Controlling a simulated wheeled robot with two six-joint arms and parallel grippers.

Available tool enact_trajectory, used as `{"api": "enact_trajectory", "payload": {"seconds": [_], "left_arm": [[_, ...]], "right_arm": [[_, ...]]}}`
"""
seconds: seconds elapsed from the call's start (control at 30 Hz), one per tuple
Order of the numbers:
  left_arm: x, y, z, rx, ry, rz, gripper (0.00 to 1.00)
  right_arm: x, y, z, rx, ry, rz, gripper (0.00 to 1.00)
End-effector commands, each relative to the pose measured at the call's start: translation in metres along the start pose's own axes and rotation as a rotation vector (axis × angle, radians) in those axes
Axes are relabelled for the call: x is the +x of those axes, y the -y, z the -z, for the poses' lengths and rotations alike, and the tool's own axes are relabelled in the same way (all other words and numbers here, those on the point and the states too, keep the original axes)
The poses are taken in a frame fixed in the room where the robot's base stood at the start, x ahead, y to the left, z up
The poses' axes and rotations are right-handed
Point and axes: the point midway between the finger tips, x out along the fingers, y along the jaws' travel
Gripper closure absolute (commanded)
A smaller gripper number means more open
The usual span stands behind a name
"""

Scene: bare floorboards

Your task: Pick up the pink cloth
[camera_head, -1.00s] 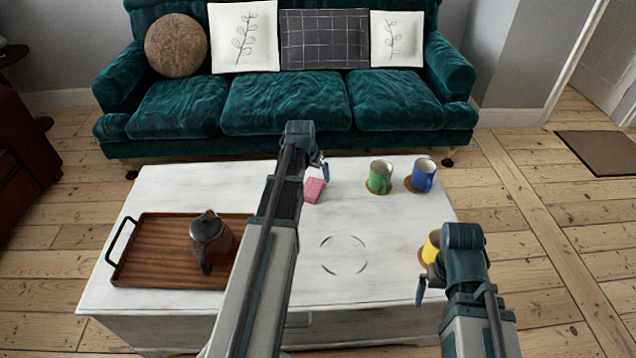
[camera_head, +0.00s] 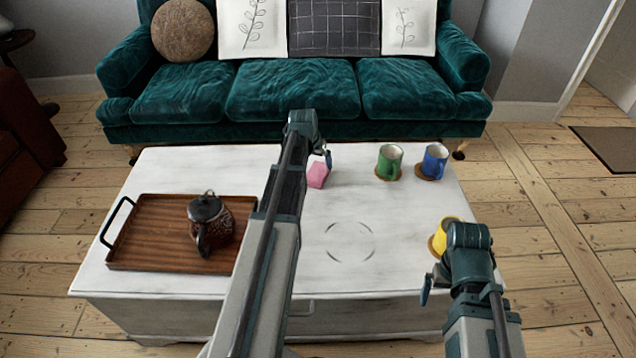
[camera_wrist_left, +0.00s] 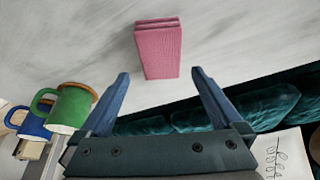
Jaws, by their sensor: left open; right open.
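The pink cloth (camera_head: 318,175) is a small folded block on the white table (camera_head: 150,175), near its far edge and left of the green mug. In the left wrist view the pink cloth (camera_wrist_left: 158,50) lies ahead of and between my left gripper's fingers (camera_wrist_left: 158,95), apart from them. My left gripper (camera_head: 327,158) is open and empty, close to the cloth in the head view. My right gripper (camera_head: 425,288) is open near the table's right front, beside the yellow mug; only part of its blue fingers shows.
A green mug (camera_head: 389,162), a blue mug (camera_head: 434,161) and a yellow mug (camera_head: 446,233) stand on coasters at the right. A wooden tray (camera_head: 150,235) holds a dark teapot (camera_head: 207,222) at the left. A teal sofa (camera_head: 290,95) stands behind the table.

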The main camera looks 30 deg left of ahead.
Motion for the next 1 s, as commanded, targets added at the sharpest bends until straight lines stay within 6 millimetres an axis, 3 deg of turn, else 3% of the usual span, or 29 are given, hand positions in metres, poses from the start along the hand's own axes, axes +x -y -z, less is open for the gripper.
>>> {"api": "enact_trajectory", "payload": {"seconds": [0.03, 0.37, 0.8, 1.0], "left_arm": [[0.011, 0.0, -0.001, 0.0, 0.0, 0.0, 0.0], [0.016, 0.0, 0.0, 0.0, 0.0, 0.0, 0.0], [0.064, 0.002, -0.002, 0.001, 0.0, 0.0, 0.0], [0.063, 0.002, -0.001, 0.001, 0.0, 0.0, 0.0]], "right_arm": [[0.01, 0.001, 0.001, 0.0, 0.0, -0.001, 0.0], [0.014, 0.001, 0.001, -0.001, 0.0, -0.003, 0.0], [0.059, 0.006, 0.004, -0.008, -0.003, 0.0, 0.0], [0.058, 0.006, 0.004, -0.009, -0.003, 0.001, 0.0]]}}
